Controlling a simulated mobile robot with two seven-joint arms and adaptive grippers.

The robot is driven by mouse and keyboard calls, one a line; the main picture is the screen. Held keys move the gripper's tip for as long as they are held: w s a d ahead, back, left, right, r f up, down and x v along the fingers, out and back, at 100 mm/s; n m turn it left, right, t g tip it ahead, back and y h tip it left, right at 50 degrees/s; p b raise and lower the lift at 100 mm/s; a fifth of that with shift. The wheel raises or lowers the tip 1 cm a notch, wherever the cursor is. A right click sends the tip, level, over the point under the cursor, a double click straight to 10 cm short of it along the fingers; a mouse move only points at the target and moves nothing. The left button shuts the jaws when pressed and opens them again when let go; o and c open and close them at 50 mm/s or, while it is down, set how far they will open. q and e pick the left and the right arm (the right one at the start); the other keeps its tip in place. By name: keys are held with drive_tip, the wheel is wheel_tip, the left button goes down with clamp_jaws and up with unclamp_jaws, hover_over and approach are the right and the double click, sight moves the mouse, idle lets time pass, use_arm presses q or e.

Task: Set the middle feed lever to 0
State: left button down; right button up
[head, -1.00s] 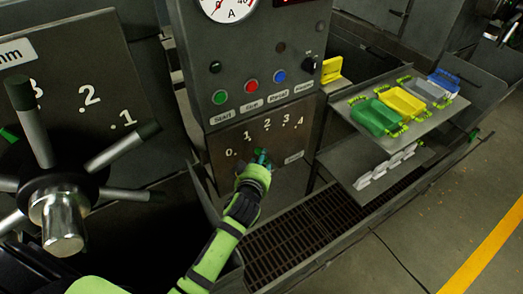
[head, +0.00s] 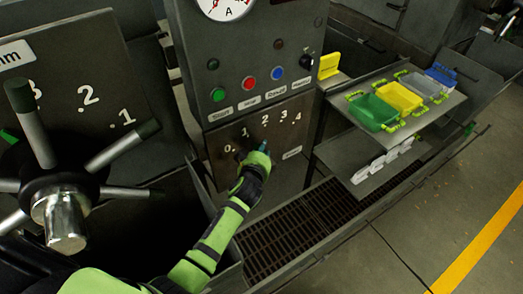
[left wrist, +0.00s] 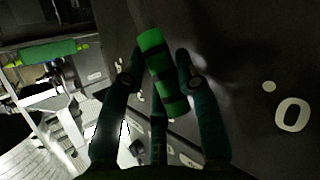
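The feed lever panel (head: 272,124) carries a scale from 0 to 4 below the push buttons in the head view. The lever's green handle with dark bands (left wrist: 159,68) shows in the left wrist view, with a large white 0 (left wrist: 292,114) on the panel to its right. My left gripper (head: 262,147) is at the lever, below the numbers. In the left wrist view its dark teal fingers (left wrist: 160,70) stand on both sides of the handle, with visible gaps. My gripper hides most of the lever in the head view, so its exact setting is unclear. My right gripper is not in view.
A spoked handwheel (head: 62,205) with a mm scale stands at the left. Coloured bins, including a green bin (head: 374,112), sit on a shelf at the right. A floor grate (head: 290,228) lies below the panel. A yellow line (head: 483,243) marks the floor.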

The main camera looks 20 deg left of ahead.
use_arm(q)
drive_tip(key=shift+f+b, duration=0.25)
drive_tip(key=shift+b, duration=0.05)
drive_tip(key=s+a+t+b, duration=0.1)
drive_tip(key=b, duration=0.1)
drive_tip(key=s+f+n+t+b, duration=0.1)
drive_tip(key=b, duration=0.1)
drive_tip(key=shift+a+h+b, duration=0.3)
drive_tip(key=shift+a+b, duration=0.05)
drive_tip(key=c, duration=1.2)
unclamp_jaws()
drive_tip(key=shift+o, duration=0.2)
drive_tip(key=v, duration=0.7)
drive_tip(key=shift+s, duration=0.3)
